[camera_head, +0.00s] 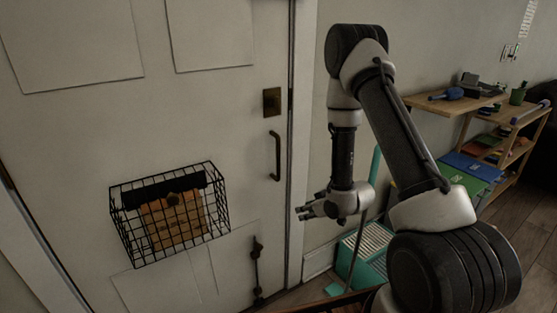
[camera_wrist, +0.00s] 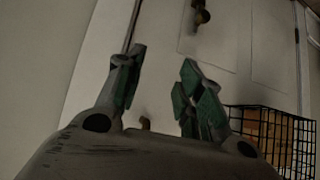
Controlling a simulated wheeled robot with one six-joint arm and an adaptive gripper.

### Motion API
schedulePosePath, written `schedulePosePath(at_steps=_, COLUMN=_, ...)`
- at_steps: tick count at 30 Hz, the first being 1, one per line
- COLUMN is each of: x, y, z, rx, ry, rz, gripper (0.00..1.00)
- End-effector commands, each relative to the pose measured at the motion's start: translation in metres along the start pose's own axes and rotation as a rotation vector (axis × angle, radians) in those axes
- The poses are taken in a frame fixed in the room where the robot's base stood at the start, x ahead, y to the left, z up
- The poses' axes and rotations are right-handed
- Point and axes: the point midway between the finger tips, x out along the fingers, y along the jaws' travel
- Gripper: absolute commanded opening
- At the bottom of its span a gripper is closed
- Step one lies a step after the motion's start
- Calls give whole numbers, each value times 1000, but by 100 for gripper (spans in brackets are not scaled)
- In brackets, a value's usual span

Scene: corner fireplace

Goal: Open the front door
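The white front door (camera_head: 75,125) stands shut in its frame on the left of the head view. Its dark upright pull handle (camera_head: 275,156) is near the right edge, below a brass lock plate (camera_head: 271,101). A dark bolt-like fitting (camera_head: 257,262) is low on the door. My gripper (camera_head: 303,211) is to the right of and below the handle, apart from it and holding nothing. In the wrist view my gripper (camera_wrist: 153,88) has its two fingers spread toward the door (camera_wrist: 262,45). A small brass-coloured piece (camera_wrist: 145,123) shows between them; I cannot tell what it is.
A black wire basket (camera_head: 118,215) with brown contents hangs on the door. It also shows in the wrist view (camera_wrist: 270,125). A teal crate-like item (camera_head: 368,270) stands on the floor below my gripper. A wooden shelf (camera_head: 450,104) with several items is at the right.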

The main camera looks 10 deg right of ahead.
Motion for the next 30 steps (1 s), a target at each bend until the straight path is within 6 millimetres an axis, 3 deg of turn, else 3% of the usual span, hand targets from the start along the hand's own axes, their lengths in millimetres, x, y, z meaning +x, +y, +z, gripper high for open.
schedulePosePath(at_steps=2, x=3, y=-6, z=-41, rx=-19, ry=203, rz=-24, gripper=37)
schedulePosePath(at_steps=4, x=-7, y=-9, z=-85, rx=-36, ry=383, rz=-36, gripper=37)
schedulePosePath(at_steps=6, x=-20, y=-12, z=-116, rx=-45, ry=524, rz=-46, gripper=37)
schedulePosePath(at_steps=9, x=-38, y=-13, z=-144, rx=-49, ry=659, rz=-49, gripper=37)
schedulePosePath(at_steps=14, x=-45, y=-13, z=-162, rx=-53, ry=739, rz=-44, gripper=37)
schedulePosePath(at_steps=24, x=-6, y=-17, z=-198, rx=-55, ry=739, rz=-43, gripper=37)
schedulePosePath(at_steps=30, x=7, y=-17, z=-209, rx=-54, ry=736, rz=-42, gripper=37)
